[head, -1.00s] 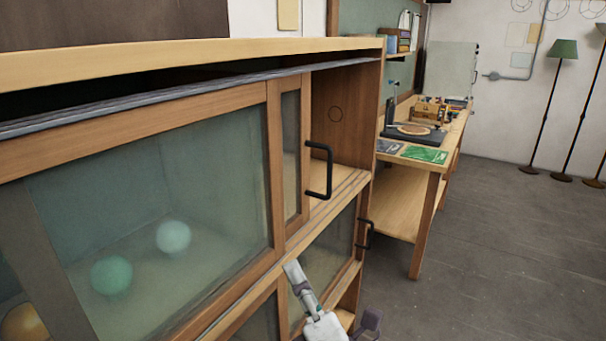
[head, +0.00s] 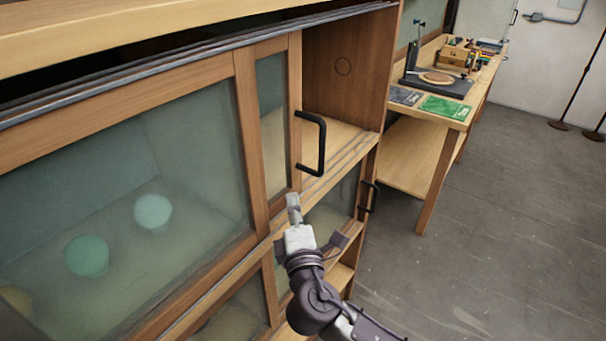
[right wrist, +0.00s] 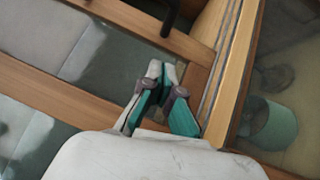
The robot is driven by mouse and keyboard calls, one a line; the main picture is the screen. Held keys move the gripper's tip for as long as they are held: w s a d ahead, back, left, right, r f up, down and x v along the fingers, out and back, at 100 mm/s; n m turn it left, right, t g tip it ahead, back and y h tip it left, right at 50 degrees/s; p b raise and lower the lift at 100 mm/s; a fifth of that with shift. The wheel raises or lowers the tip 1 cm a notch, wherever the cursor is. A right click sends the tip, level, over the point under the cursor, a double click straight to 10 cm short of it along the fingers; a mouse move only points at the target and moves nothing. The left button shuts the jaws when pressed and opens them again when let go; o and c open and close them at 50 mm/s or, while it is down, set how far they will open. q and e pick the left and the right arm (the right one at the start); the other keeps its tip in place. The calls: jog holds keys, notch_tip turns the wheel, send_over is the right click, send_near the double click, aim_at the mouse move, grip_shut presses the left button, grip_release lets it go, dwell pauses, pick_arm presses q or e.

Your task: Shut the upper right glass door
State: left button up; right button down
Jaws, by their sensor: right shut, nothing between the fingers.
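The upper right glass door (head: 273,130) is a wood-framed sliding pane with a black bar handle (head: 322,145) on its right edge. It stands partly open, with a gap between its right edge and the cabinet's right side wall (head: 345,65). My right gripper (head: 293,203) is shut and empty, just below and left of the handle, in front of the door's lower part. In the right wrist view, the closed fingertips (right wrist: 162,75) point toward the door frame, and the handle (right wrist: 172,17) shows above them, apart from them. My left gripper is out of view.
The upper left glass door (head: 130,190) overlaps beside it, with pale green globes (head: 153,211) behind the glass. A lower door handle (head: 368,196) projects at the right. A workbench (head: 440,125) stands beyond the cabinet. The floor (head: 480,240) at right is clear.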

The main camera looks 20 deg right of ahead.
jog(key=w, duration=0.1)
jog(key=w+d+p, duration=0.1)
jog(key=w+d+r+p, duration=0.1)
jog(key=w, duration=0.1)
jog(key=shift+w+d, duration=0.1)
jog(key=shift+d, duration=0.05)
jog(key=shift+w+d, duration=0.4)
jog(key=shift+d, duration=0.25)
